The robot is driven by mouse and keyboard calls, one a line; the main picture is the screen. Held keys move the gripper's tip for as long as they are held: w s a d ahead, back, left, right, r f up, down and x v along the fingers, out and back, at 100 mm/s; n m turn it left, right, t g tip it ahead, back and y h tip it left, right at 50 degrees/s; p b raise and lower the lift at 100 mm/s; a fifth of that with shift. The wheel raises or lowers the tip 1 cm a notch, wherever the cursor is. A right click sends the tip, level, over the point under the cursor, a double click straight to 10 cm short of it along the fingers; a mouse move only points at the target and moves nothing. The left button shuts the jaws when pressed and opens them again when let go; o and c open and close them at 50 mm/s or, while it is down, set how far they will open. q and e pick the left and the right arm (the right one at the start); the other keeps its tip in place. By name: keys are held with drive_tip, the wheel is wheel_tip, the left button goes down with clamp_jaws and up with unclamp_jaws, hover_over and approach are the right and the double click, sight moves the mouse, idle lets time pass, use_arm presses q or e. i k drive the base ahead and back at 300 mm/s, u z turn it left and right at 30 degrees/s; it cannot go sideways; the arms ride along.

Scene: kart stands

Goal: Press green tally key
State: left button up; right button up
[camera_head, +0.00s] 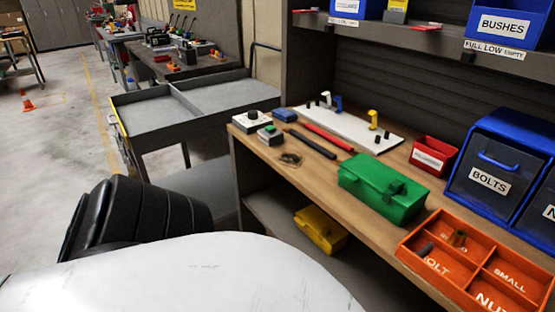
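A small grey box with a green top (270,131), which looks like the green tally key, sits near the left front edge of the wooden bench (318,187). It is small in the picture, so I cannot tell whether the key is up or pressed. A pale box with a black knob (252,119) stands just behind it to the left. Neither of my grippers shows in the head view, so nothing of mine is seen touching the key.
A green case (383,188), an orange divided tray (470,262) and a red bin (432,156) stand on the bench to the right. Black and red bars (327,138) lie right of the key. A grey cart (150,112) stands left. A yellow box (320,230) sits on the lower shelf.

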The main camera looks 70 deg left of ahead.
sight(271, 130)
drive_tip(key=z, duration=1.25)
drive_tip(key=i, duration=0.45)
drive_tip(key=u, duration=3.7)
drive_tip(key=i, duration=0.5)
drive_tip(key=u, duration=0.05)
